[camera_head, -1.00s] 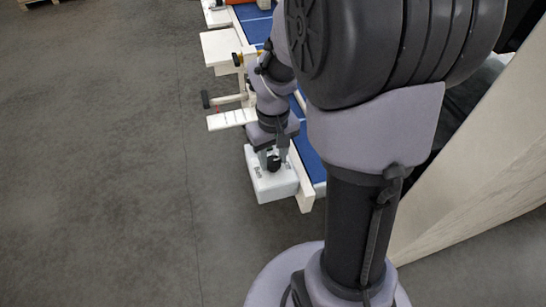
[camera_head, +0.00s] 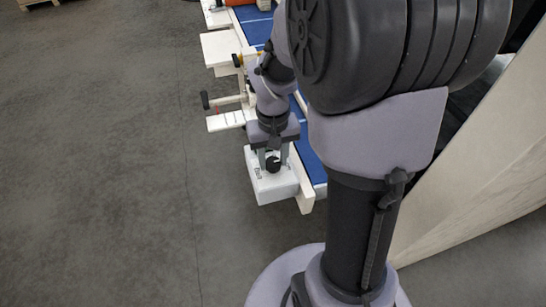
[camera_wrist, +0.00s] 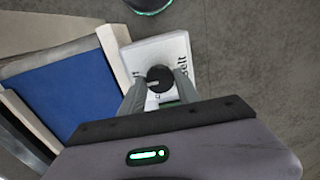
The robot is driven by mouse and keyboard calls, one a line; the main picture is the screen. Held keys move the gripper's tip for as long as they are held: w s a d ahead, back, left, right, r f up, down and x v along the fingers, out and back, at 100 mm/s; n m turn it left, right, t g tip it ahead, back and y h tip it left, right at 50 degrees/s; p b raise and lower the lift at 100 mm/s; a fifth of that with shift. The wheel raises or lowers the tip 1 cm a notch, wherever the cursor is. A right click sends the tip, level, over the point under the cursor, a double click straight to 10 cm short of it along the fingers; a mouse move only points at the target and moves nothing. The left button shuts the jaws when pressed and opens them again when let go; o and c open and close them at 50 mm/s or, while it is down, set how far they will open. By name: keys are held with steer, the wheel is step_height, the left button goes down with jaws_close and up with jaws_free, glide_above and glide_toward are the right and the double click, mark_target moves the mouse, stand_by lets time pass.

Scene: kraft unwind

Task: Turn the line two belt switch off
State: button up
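The belt switch is a white box (camera_head: 272,187) with a round black knob (camera_head: 273,164) on top, fixed by the conveyor's near end. In the wrist view the box (camera_wrist: 170,48) carries lettering that ends in "elt"; the rest is partly hidden. A pale mark on the knob (camera_wrist: 160,77) points left in that view. My gripper (camera_head: 273,157) is over the box, fingers apart, one on each side of the knob. Small gaps seem to show between fingers and knob; contact is hard to tell. Which line the switch belongs to is not readable.
A conveyor with a blue belt (camera_wrist: 70,100) and cream side rails runs beside the box. A cream bracket with a black-handled crank (camera_head: 206,100) sticks out further back. A pale panel (camera_head: 480,170) stands at right. The grey floor (camera_head: 100,170) at left is clear.

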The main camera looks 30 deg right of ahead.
mark_target(272, 163)
steer(key=o, duration=0.4)
steer(key=shift+r, duration=0.1)
step_height(272, 163, up, 17)
steer(key=p, duration=0.5)
steer(key=shift+r+p, duration=0.15)
steer(key=shift+p, duration=0.25)
steer(key=s+a+f+m+t+y+b, duration=0.1)
steer(key=s+a+f+t+b, duration=0.4)
steer(key=s+a+f+b, duration=0.6)
steer(key=a+y+b, duration=0.1)
steer(key=a+b, duration=0.2)
steer(key=b, duration=0.1)
steer(key=shift+a+f+t, duration=0.2)
steer(key=shift+a+t, duration=0.05)
steer(key=shift+t, duration=0.15)
